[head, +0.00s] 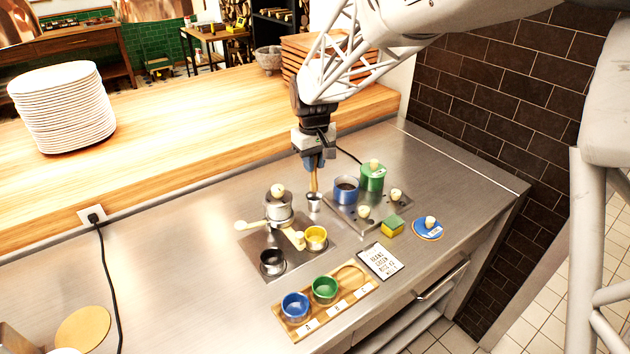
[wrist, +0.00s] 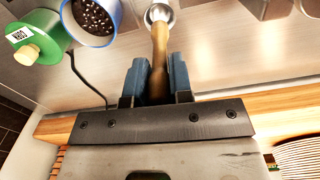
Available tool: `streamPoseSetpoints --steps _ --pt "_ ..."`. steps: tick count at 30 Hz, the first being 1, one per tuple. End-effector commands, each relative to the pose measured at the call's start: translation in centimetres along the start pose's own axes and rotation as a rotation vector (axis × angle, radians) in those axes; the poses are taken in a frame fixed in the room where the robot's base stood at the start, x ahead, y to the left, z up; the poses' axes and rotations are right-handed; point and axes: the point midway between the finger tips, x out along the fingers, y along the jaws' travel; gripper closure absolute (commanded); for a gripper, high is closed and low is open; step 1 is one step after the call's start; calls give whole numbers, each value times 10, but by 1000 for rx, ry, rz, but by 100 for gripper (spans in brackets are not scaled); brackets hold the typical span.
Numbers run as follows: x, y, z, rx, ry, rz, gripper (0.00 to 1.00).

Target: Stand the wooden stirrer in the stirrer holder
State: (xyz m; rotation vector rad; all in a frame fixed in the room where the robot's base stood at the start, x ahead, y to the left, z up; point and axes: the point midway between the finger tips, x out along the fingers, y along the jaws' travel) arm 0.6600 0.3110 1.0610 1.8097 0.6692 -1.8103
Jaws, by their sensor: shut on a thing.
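My gripper (head: 314,168) is shut on the wooden stirrer (head: 314,183), a brown stick that points down from the fingers. In the wrist view the stirrer (wrist: 159,62) runs between the two blue fingers (wrist: 158,80). A small metal cup, apparently the stirrer holder (head: 314,203), stands on the steel counter directly below. The stirrer's lower end meets the cup's mouth in both views, and the cup's rim (wrist: 159,12) shows around the tip in the wrist view. I cannot tell how deep the tip sits.
A blue pot of beans (head: 346,190) and a green canister (head: 372,177) stand close right. A grinder-like device (head: 279,208) is close left. A yellow cup (head: 316,238) and a dark cup (head: 272,262) stand in front. A wooden tray (head: 345,306) holds blue and green cups.

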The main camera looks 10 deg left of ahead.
Motion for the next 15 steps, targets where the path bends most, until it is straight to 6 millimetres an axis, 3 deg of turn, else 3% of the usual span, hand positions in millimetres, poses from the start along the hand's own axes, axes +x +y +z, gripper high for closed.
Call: streamPoseSetpoints --steps 6,15 --pt "19 0 0 0 0 0 100" --pt "21 0 0 0 0 0 100"
